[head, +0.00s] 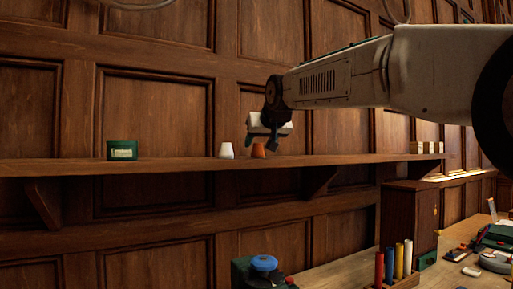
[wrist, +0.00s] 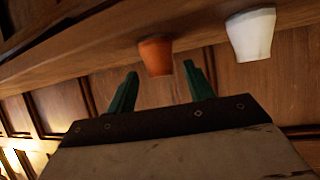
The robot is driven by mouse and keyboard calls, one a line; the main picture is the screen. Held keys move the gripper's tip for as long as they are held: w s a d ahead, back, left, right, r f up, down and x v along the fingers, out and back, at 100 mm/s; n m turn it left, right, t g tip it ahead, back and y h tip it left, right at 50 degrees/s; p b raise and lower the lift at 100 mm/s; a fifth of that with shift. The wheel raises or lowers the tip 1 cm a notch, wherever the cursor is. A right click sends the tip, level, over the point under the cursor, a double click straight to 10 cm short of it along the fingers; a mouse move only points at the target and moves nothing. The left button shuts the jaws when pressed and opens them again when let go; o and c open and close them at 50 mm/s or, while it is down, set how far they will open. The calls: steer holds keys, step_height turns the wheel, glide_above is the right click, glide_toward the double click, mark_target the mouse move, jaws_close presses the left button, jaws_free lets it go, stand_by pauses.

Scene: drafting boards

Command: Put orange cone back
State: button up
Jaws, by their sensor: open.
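The orange cone (head: 258,150) is a small tapered piece with a flat top, standing upright on the wall shelf (head: 180,165). It also shows in the wrist view (wrist: 156,56), upside down in the picture, just beyond and between my fingertips. My gripper (head: 272,140) is at the shelf, close to the cone. Its two green fingers (wrist: 160,72) are spread apart with nothing gripped. In the head view a finger partly overlaps the area beside the cone. A white cone (head: 226,150) stands left of the orange one in the head view and right of it in the wrist view (wrist: 251,35).
A green box (head: 122,150) stands further left on the shelf. Several pale blocks (head: 426,147) are at its right end. Below right, a desk (head: 350,272) holds a wooden cabinet (head: 408,222) and coloured cylinders (head: 398,262). The shelf between green box and white cone is clear.

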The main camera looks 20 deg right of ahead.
steer(key=v, duration=0.8)
steer(key=shift+s+r, duration=0.15)
steer(key=shift+s, duration=0.1)
steer(key=s+d+f+g, duration=0.1)
steer(key=s+f+g, duration=0.4)
steer(key=s+f, duration=1.3)
steer(key=s+d+f+g, duration=0.1)
steer(key=s+f+g, duration=0.5)
steer(key=s+f, duration=1.2)
step_height(320, 180, down, 3)
steer(key=shift+s+d+f, duration=0.2)
steer(key=shift+s+d, duration=0.1)
steer(key=shift+s, duration=0.05)
steer(key=shift+w, duration=0.1)
